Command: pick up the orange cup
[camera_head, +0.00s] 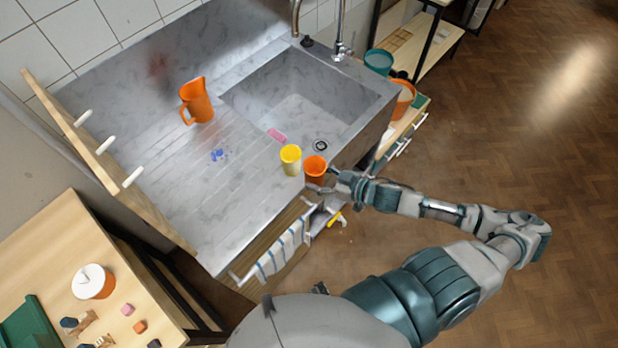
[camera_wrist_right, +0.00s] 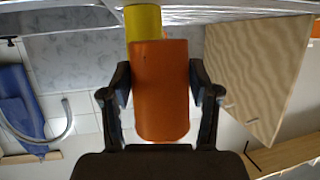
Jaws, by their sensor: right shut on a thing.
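The orange cup (camera_head: 315,165) is at the front edge of the sink counter, just right of a yellow cup (camera_head: 291,160). My right gripper (camera_head: 326,184) reaches it from the right and is shut on it. In the right wrist view the orange cup (camera_wrist_right: 160,92) fills the space between the two fingers of the right gripper (camera_wrist_right: 160,95), one on each side. The yellow cup (camera_wrist_right: 143,22) shows behind it. I cannot tell whether the orange cup touches the counter. My left gripper is not in view.
An orange pitcher (camera_head: 197,101) stands on the drainboard left of the sink basin (camera_head: 300,95). A pink sponge (camera_head: 277,135) lies by the basin. A striped towel (camera_head: 283,247) hangs at the counter front. A wooden peg rack (camera_head: 85,135) stands at left.

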